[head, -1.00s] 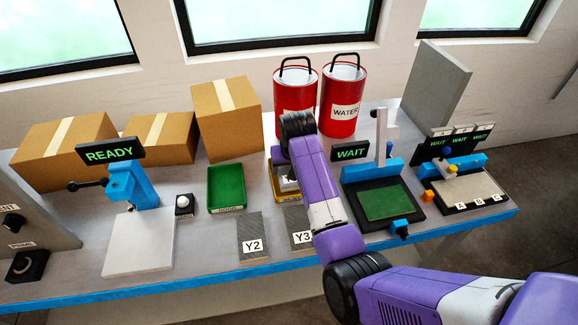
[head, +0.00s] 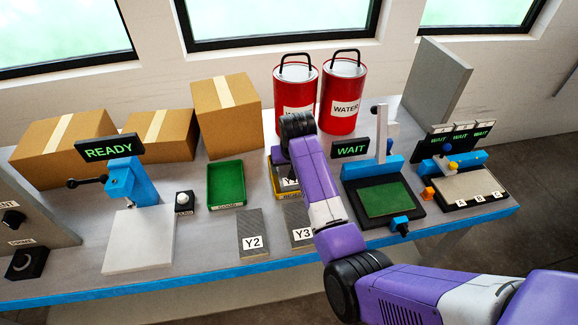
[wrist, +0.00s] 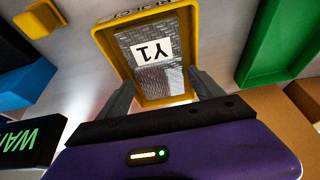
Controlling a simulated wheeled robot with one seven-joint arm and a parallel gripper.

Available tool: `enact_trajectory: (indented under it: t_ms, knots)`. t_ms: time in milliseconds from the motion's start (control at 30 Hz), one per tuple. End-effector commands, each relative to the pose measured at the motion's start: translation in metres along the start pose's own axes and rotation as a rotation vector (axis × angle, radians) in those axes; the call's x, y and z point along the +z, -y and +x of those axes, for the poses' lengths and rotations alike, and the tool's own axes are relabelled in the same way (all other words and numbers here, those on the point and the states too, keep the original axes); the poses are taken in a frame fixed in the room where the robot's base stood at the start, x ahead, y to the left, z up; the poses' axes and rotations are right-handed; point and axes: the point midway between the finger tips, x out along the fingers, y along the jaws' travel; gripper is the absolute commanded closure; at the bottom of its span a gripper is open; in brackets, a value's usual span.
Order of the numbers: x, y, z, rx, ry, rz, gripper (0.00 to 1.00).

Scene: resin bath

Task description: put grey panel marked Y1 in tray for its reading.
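The grey panel marked Y1 (wrist: 152,68) lies inside a yellow tray (wrist: 106,48) in the wrist view, its label upside down there. In the head view the same yellow tray (head: 274,190) is mostly hidden behind my arm, with part of the Y1 panel's label (head: 287,181) showing. My gripper (wrist: 162,88) is open in the wrist view, its two fingers spread on either side of the tray's near end, with nothing held between them. In the head view the fingers are hidden. A green tray (head: 226,184) stands empty to the left of the yellow one.
Grey panels Y2 (head: 252,228) and Y3 (head: 301,222) lie near the table's front edge. A blue stand with a READY sign (head: 110,149) is at left. A WAIT station (head: 386,200) is right of my arm. Red cans (head: 343,95) and cardboard boxes (head: 226,115) stand behind.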

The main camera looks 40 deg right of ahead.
Motion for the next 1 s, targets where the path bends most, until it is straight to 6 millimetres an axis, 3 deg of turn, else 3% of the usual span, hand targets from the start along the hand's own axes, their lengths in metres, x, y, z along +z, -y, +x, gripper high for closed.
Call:
enact_trajectory:
  t_ms: [267, 700, 1000]
  knots:
    - [-0.006, 0.000, -0.013, 0.000, -0.004, 0.000, 0.11]
    - [-0.006, 0.000, -0.098, 0.000, -0.006, 0.001, 0.11]
    - [-0.005, 0.000, -0.129, 0.000, -0.002, -0.001, 0.11]
